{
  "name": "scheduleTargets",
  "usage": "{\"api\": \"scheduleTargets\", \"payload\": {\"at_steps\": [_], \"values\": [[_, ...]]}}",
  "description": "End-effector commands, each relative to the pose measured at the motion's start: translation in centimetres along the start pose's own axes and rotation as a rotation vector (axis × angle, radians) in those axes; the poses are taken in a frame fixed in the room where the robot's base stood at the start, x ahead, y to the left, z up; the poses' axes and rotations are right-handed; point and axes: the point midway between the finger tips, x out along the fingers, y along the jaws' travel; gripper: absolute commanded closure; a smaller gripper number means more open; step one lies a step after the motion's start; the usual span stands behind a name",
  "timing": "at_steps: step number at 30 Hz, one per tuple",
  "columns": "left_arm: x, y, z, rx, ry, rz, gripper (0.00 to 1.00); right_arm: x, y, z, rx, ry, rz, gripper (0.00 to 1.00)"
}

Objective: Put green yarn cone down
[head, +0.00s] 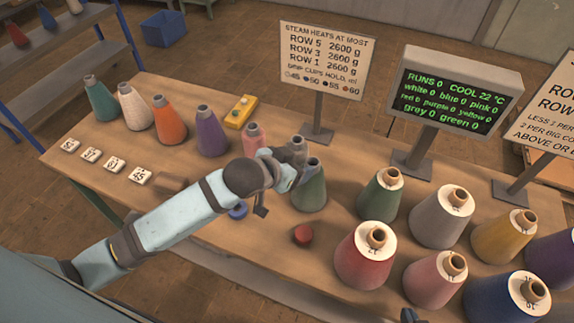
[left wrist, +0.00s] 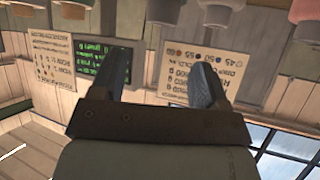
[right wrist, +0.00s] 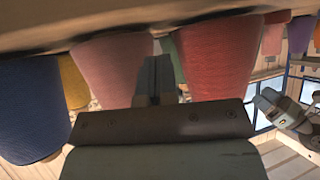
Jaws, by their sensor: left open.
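A green yarn cone (head: 310,194) stands upright on the table near the middle, right beside my left gripper. My left gripper (head: 299,160) is at the height of this cone's top and partly covers it; I cannot tell whether they touch. In the left wrist view the left fingers (left wrist: 162,85) are apart with nothing held between them. A second green cone (head: 378,202) with a pale label on top stands to the right, and a teal-green cone (head: 100,102) is at the far left. My right gripper (right wrist: 160,80) has its fingers together and empty, in front of a pink and a red cone.
Purple (head: 211,136), orange (head: 169,124) and white (head: 135,110) cones stand behind my left arm. Several labelled cones, including red (head: 358,262) and grey (head: 436,222), crowd the right. Sign stands (head: 322,60) and a display (head: 450,97) line the back. A small red piece (head: 303,235) lies in front.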

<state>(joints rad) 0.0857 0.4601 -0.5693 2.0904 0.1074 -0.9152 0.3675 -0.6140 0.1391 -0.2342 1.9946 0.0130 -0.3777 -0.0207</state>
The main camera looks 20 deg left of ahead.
Motion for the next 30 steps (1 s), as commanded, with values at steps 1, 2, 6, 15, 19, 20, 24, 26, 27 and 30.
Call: {"api": "scheduleTargets", "payload": {"at_steps": [1, 2, 6, 15, 19, 20, 24, 26, 27, 30], "values": [[-0.9, 0.0, 0.1, 0.0, 0.001, 0.0, 0.31, 0.1, 0.0, 0.1, 0.0, 0.0, 0.0, 1.0], [-1.4, 0.0, 0.1, 0.001, 0.001, 0.0, 0.31, 0.1, 0.0, 0.1, 0.0, 0.0, 0.0, 1.0], [-2.8, 0.0, 0.1, 0.0, 0.0, 0.001, 0.31, 0.1, 0.0, 0.1, 0.0, 0.0, 0.0, 1.0], [-2.4, 1.9, 7.6, -0.066, 0.006, 0.018, 0.31, 0.1, -0.1, 0.2, 0.0, 0.0, -0.001, 1.0], [-3.0, 3.0, 14.4, -0.101, 0.005, -0.01, 0.31, 0.1, -0.1, 0.2, 0.0, 0.0, -0.001, 1.0], [-3.3, 3.2, 15.9, -0.107, 0.003, -0.019, 0.31, 0.1, -0.1, 0.2, 0.0, 0.0, -0.001, 1.0], [-5.0, 4.1, 21.8, -0.117, -0.013, -0.066, 0.31, 0.1, -0.1, 0.2, 0.0, -0.001, -0.001, 1.0], [-5.7, 4.4, 23.5, -0.117, -0.017, -0.081, 0.31, 0.1, -0.1, 0.2, 0.0, -0.001, -0.001, 1.0], [-6.1, 4.5, 24.3, -0.116, -0.021, -0.089, 0.31, 0.1, -0.1, 0.2, 0.0, -0.001, -0.001, 1.0], [-6.5, 4.6, 25.4, -0.113, -0.025, -0.1, 0.31, 0.1, -0.1, 0.2, 0.0, -0.002, -0.001, 1.0]]}}
